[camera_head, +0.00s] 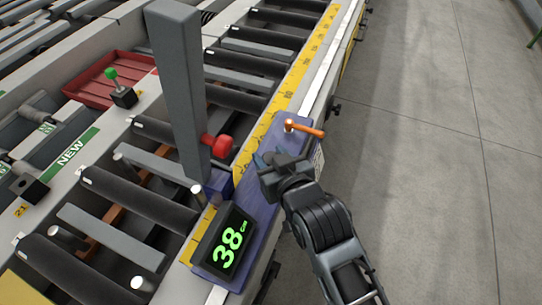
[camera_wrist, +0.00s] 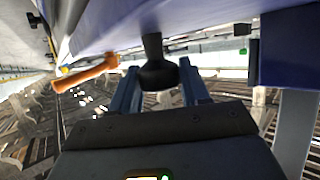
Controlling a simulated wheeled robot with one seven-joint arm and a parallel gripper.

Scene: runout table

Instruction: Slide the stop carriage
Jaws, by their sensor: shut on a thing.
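The stop carriage (camera_head: 262,190) is a blue-purple block on the rail of the runout table, with a display (camera_head: 229,241) reading 38 cm. A tall grey stop post (camera_head: 180,85) rises beside it, with a red knob (camera_head: 220,145) near its foot. An orange lever (camera_head: 304,128) sits at the carriage's far end and shows in the wrist view (camera_wrist: 85,73). The head view hides this knob.
A yellow scale (camera_head: 290,90) runs along the rail beyond the carriage. Rollers (camera_head: 140,192) lie to the left. The grey floor (camera_head: 440,150) at the right is clear.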

